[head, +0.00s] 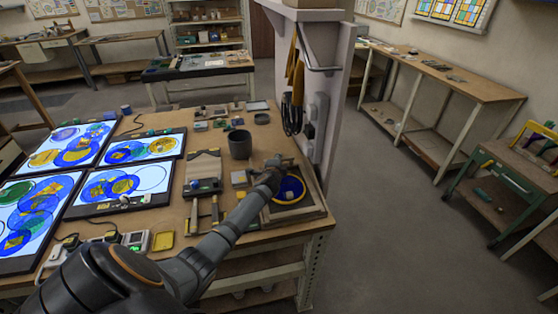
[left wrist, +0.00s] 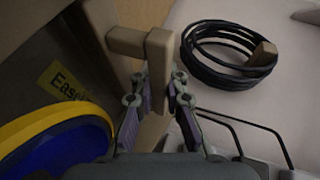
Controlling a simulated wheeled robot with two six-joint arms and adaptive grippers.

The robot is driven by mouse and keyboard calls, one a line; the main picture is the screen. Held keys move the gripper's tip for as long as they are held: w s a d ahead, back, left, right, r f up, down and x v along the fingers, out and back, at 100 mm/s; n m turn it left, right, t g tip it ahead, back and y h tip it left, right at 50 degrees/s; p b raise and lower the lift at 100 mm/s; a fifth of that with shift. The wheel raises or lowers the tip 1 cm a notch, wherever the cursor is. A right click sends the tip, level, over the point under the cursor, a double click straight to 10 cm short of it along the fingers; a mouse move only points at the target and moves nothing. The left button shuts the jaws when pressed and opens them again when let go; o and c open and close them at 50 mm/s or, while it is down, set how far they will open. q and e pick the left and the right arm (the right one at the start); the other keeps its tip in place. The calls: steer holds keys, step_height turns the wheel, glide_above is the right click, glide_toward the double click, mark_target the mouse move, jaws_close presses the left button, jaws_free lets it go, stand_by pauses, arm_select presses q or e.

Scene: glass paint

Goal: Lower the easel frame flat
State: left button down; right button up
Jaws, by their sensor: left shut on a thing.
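The wooden easel frame (head: 298,214) is at the right front corner of the workbench. A blue disc with a yellow rim (head: 290,191) sits within it; its edge also shows in the left wrist view (left wrist: 55,145). A yellow label starting "Ease" (left wrist: 62,82) is on the wood there. My left gripper (head: 273,165) is at the frame's far side, shut on a wooden T-shaped handle (left wrist: 157,52), with a finger on either side of its stem. The arm hides the frame's left part, and I cannot tell its exact tilt. My right gripper is out of view.
Lit panels with blue and yellow circles (head: 125,150) cover the bench's left side. A dark cup (head: 240,144) and small tools stand near the arm. A pale post (head: 335,100) with hanging cables (head: 292,113) rises close beyond the frame. Open floor lies right.

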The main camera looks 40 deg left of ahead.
arm_select(q)
steer(key=shift+s+f+b, duration=0.1)
steer(key=shift+f+b, duration=0.35)
steer(key=shift+f, duration=0.75)
steer(key=c, duration=1.7)
jaws_free()
steer(key=shift+d, duration=0.1)
steer(key=shift+o, duration=0.2)
steer(key=shift+r, duration=0.25)
steer(key=shift+r, duration=0.2)
steer(key=v, duration=1.2)
